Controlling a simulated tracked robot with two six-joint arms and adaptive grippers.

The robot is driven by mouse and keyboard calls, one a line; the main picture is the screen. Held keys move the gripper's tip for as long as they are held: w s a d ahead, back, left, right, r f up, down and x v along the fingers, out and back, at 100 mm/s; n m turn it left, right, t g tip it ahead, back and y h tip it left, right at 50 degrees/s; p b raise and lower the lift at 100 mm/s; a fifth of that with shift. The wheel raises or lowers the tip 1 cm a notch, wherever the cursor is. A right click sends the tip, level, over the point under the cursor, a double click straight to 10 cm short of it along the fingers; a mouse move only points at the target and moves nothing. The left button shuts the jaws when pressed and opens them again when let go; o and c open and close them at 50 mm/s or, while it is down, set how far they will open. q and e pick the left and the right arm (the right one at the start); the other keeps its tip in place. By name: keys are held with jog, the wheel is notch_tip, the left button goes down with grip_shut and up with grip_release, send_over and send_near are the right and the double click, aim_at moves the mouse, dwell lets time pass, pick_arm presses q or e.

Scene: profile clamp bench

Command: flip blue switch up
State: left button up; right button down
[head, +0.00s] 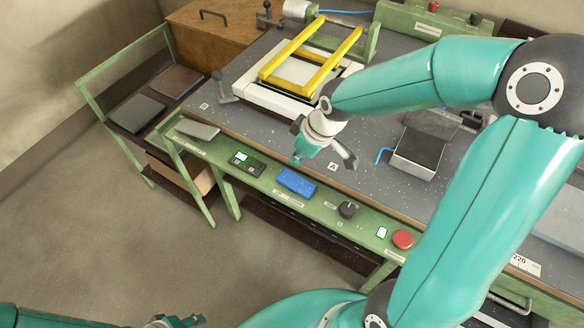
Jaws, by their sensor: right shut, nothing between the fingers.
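The blue switch (296,181) is a wide blue rocker on the green front panel (322,203) of the bench. Whether it is tipped up or down is hard to tell. My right gripper (297,161) is shut and empty. Its tip appears just above and behind the blue switch in the head view, with a small gap in the picture. My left gripper (186,321) shows only partly at the bottom edge, far from the panel; its fingers are not clear.
On the panel are a display with a green light (242,158), a black knob (347,209) and a red button (402,239). Behind are a yellow frame (280,69) and a grey block (416,153). A cart (136,113) stands left. The floor in front is clear.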

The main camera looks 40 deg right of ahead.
aim_at(289, 174)
jog(key=x, duration=0.7)
jog(key=shift+s+d+f, duration=0.1)
jog(key=shift+s+d, duration=0.05)
jog(key=shift+s, duration=0.2)
pick_arm(q)
jog(key=shift+f, duration=0.1)
